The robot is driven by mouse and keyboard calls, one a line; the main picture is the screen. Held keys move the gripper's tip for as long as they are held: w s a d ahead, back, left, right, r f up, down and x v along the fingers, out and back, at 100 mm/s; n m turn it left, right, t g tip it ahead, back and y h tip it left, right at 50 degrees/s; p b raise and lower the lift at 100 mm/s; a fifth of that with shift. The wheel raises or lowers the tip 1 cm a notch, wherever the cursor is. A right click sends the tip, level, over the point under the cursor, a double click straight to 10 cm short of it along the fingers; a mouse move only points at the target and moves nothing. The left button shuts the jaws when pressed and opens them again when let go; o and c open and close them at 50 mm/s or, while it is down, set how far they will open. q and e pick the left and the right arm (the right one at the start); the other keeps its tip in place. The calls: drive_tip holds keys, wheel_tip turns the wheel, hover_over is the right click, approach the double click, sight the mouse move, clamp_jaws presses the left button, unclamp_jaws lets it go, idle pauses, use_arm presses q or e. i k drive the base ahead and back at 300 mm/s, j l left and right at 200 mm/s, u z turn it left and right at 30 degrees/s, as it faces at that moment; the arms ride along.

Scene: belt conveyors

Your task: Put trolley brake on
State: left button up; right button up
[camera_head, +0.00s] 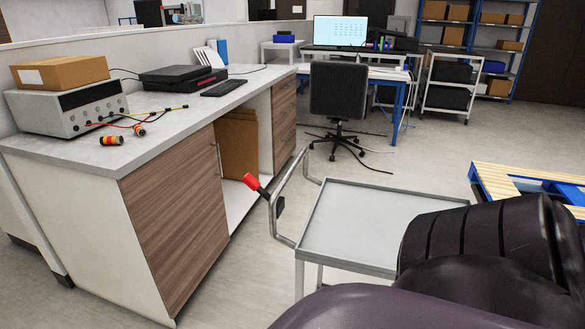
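A trolley (365,225) with a flat grey top and a bent metal tube handle stands in the lower middle, beside the workbench. A lever with a red grip (250,181), which looks like the brake lever, is on the handle at the trolley's left side. It tilts up and to the left, with a dark part near its lower end. Dark, rounded parts that look like my own arm fill the lower right and cover the trolley's right front part. Neither of my grippers shows.
A workbench (165,138) with wooden doors runs along the left, close to the trolley handle. An office chair (338,95) stands behind the trolley. A wood and blue pallet-like structure (490,178) is at the right. Open floor lies between the trolley and chair.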

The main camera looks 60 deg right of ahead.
sight(249, 180)
drive_tip(key=z, duration=1.4)
